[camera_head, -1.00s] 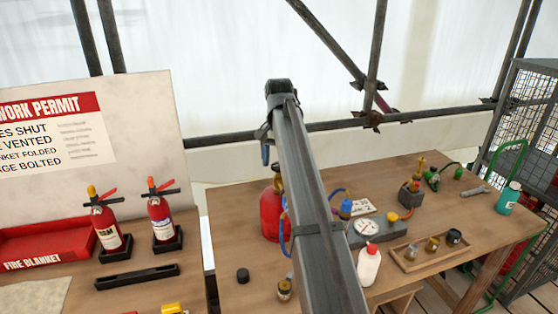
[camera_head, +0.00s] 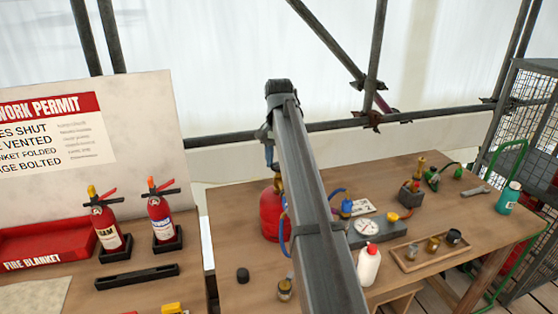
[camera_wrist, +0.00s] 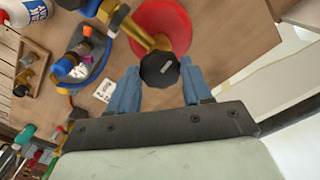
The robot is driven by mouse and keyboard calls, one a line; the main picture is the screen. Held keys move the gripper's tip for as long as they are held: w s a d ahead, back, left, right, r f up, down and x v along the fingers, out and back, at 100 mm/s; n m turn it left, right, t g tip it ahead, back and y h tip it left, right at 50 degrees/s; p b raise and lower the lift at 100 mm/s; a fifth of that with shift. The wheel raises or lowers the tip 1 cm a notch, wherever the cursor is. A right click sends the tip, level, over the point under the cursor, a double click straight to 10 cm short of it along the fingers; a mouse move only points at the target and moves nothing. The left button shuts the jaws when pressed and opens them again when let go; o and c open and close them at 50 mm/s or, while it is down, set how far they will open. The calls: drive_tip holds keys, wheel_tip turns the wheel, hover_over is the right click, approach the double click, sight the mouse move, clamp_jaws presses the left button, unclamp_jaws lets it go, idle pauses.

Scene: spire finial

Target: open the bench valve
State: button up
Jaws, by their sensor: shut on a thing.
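A red gas cylinder (camera_head: 270,214) stands on the wooden bench, partly hidden behind my arm in the head view. In the wrist view its red top (camera_wrist: 172,22) lies under a brass valve (camera_wrist: 135,30) with a round black knob (camera_wrist: 154,74) bearing a small light mark. My gripper (camera_wrist: 159,68) has its blue fingers on either side of this knob and is shut on it. In the head view my gripper (camera_head: 270,155) shows just above the cylinder, and the knob is hard to make out there.
A pressure gauge (camera_head: 366,227), a white bottle (camera_head: 368,266), a wooden tray (camera_head: 405,262) and a wrench (camera_head: 476,191) lie on the bench to the right. Fire extinguishers (camera_head: 161,220) stand to the left. Scaffold tubes (camera_head: 440,115) run behind. A blue hose (camera_wrist: 98,70) lies near the cylinder.

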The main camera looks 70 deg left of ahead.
drive_tip(key=shift+n, duration=0.3)
drive_tip(key=n, duration=0.4)
drive_tip(key=shift+n, duration=0.4)
drive_tip(key=n, duration=0.5)
idle(0.3)
drive_tip(key=o, duration=1)
drive_tip(key=shift+o, duration=0.2)
drive_tip(key=shift+r, duration=3.8)
